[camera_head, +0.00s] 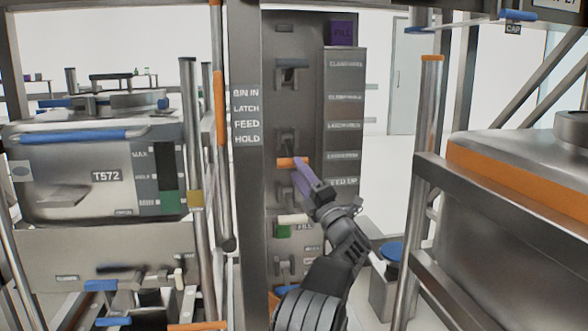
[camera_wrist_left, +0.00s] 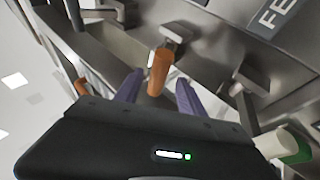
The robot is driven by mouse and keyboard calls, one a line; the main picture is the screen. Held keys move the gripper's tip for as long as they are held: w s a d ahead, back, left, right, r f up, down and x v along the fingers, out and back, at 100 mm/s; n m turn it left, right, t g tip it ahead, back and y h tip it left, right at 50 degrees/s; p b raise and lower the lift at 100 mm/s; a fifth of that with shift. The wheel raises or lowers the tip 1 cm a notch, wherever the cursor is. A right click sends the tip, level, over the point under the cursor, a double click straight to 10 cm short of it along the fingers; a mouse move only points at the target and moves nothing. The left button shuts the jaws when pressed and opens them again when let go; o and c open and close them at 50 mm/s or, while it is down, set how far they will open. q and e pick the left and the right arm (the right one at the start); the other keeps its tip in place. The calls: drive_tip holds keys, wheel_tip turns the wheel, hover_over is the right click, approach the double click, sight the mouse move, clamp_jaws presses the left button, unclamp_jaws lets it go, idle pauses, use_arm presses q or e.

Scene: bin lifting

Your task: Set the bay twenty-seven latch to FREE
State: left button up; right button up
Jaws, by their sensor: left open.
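A grey upright panel (camera_head: 283,60) in the head view carries several levers in a column. One lever has an orange handle (camera_head: 292,162) that points sideways. My left gripper (camera_head: 304,178), with purple fingers, is at this handle. In the left wrist view the orange handle (camera_wrist_left: 158,72) lies between the two spread fingers of my left gripper (camera_wrist_left: 159,82), with gaps on both sides. The gripper is open. I cannot read a bay number or the word FREE, so I cannot confirm which lever is the bay twenty-seven latch. My right gripper is not in view.
A label plate (camera_head: 246,117) reads BIN IN, LATCH, FEED, HOLD. A lever with a white handle (camera_head: 293,219) sits below the orange one. A grey bin marked T572 (camera_head: 100,175) stands at left, an orange-banded bin (camera_head: 520,200) at right. Metal posts flank the panel.

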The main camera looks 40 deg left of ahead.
use_arm(q)
drive_tip(key=v, duration=0.4)
idle(0.8)
